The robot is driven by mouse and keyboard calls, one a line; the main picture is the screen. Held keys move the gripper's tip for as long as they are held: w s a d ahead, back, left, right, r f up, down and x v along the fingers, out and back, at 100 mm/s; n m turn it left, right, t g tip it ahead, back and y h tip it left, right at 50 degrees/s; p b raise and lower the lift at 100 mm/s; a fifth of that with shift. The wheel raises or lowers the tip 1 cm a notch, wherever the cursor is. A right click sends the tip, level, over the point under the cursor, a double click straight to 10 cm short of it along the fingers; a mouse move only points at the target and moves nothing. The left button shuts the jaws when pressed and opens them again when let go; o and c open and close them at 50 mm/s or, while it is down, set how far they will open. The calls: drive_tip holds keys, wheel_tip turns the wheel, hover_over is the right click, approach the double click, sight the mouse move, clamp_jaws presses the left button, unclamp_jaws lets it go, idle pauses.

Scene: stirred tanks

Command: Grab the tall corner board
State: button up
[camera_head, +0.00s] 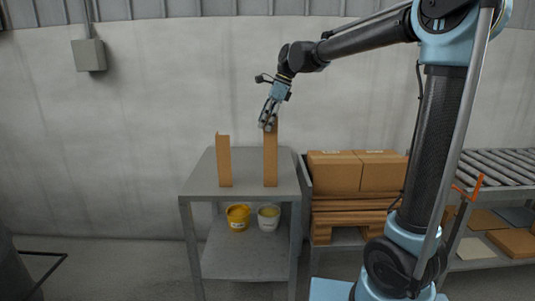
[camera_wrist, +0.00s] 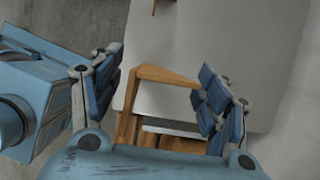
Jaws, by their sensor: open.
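The tall corner board (camera_head: 271,158) is a brown angled strip standing upright on the right part of the grey table's top. A shorter corner board (camera_head: 224,162) stands upright to its left. My gripper (camera_head: 267,124) points down at the tall board's top end and hides part of it. In the wrist view my gripper (camera_wrist: 157,76) is open, with the L-shaped top edge of the tall corner board (camera_wrist: 152,74) between its blue fingers. I cannot tell whether either finger touches it. The shorter board (camera_wrist: 166,7) shows at the wrist view's top edge.
The grey table (camera_head: 245,196) has a lower shelf with a yellow bucket (camera_head: 238,218) and a white bucket (camera_head: 268,218). Cardboard boxes (camera_head: 335,172) on wooden pallets stand close to its right. A roller conveyor (camera_head: 500,165) is farther right. A concrete wall is behind.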

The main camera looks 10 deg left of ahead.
drive_tip(key=x, duration=0.2)
drive_tip(key=shift+a+f, duration=0.2)
drive_tip(key=shift+f, duration=0.15)
drive_tip(key=c, duration=1.3)
drive_tip(key=shift+o, duration=0.2)
drive_tip(key=shift+r, duration=0.1)
